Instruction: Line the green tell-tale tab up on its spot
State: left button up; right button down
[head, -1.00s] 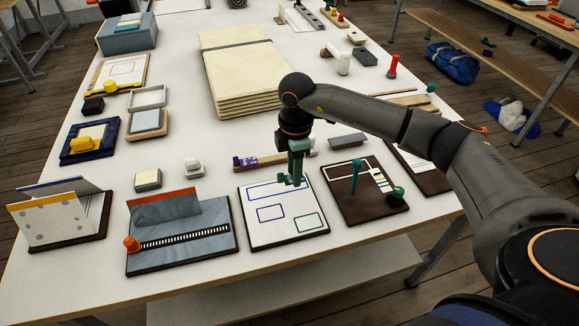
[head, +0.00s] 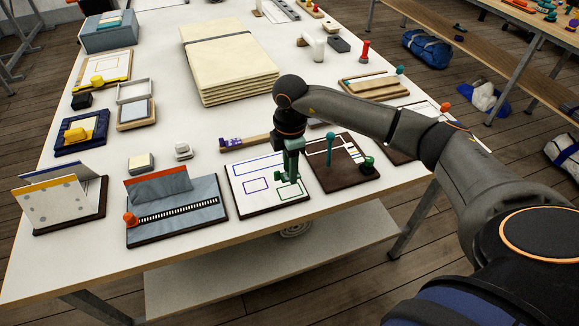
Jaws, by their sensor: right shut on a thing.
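A white board (head: 262,203) with a dark edge lies near the table's front. It carries blue outlines and one green outline (head: 298,197), the green spot, at its front right corner. My right gripper (head: 288,180) points down over the right part of the board, at the back edge of the green outline. Its fingers are shut on the green tell-tale tab, which is mostly hidden and blends with the green fingers. I cannot tell whether the tab touches the board. My left gripper is out of view.
A dark brown board (head: 343,180) with a green upright peg stands just right. A grey-blue board (head: 183,219) with an orange-topped card stands left. A wooden bar with a purple end (head: 232,144) lies behind. The table's front edge is close to the boards.

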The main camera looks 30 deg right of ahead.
aim_at(290, 191)
jog(key=shift+f+b, duration=1.3)
jog(key=shift+f, duration=0.65)
jog(key=shift+r, duration=0.2)
jog(key=shift+p, duration=0.45)
jog(key=shift+f+b, duration=0.75)
jog(key=shift+f, duration=0.5)
jog(key=shift+c, duration=2.2)
grip_release()
jog(key=shift+c, duration=0.8)
